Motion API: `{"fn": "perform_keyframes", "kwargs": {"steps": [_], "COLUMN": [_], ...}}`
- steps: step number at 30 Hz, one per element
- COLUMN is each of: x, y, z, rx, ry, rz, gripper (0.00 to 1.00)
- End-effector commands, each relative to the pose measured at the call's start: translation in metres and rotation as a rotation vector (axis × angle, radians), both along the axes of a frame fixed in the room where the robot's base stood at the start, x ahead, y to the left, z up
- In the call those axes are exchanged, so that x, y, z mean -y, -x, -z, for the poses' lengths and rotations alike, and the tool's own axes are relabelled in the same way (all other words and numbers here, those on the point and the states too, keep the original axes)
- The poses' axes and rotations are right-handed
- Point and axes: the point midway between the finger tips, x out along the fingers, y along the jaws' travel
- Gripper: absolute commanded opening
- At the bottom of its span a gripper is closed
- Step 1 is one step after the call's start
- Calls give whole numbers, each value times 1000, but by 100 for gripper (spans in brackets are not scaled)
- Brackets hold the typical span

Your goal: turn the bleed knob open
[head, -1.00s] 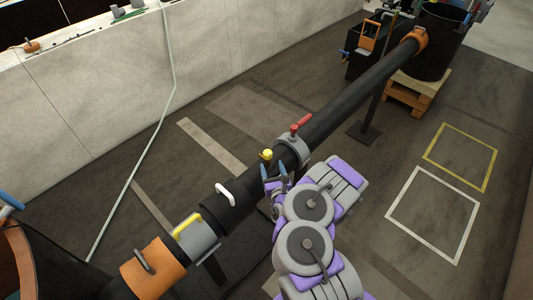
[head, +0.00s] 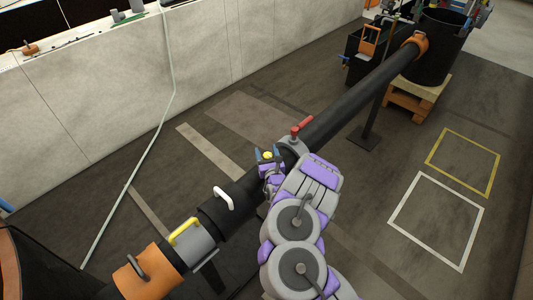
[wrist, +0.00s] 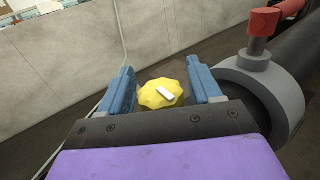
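The bleed knob (wrist: 160,94) is yellow and faceted, with a small white mark on top. In the wrist view it sits between the two blue fingers of my gripper (wrist: 163,90), with gaps showing on both sides. The fingers are spread. In the head view the yellow knob (head: 267,155) shows at the tips of my gripper (head: 268,157), on top of the black pipe (head: 345,100). The knob's base is hidden behind the gripper body.
A grey collar (wrist: 260,82) with a red-handled valve (wrist: 272,22) stands close to the right of my gripper. A white handle (head: 224,197) and a yellow handle (head: 185,231) are farther down the pipe. A pale wall (head: 90,90) runs behind.

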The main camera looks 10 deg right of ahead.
Motion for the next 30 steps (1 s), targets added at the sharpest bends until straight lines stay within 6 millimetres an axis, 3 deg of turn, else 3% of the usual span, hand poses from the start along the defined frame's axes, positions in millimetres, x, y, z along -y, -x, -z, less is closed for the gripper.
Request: {"fn": "perform_keyframes", "kwargs": {"steps": [15,23,30], "x": [0,0,-1], "y": [0,0,1], "z": [0,1,2], "rx": [0,1,-1], "ry": [1,1,3], "rz": [-1,-28,-150], "gripper": [15,15,15]}}
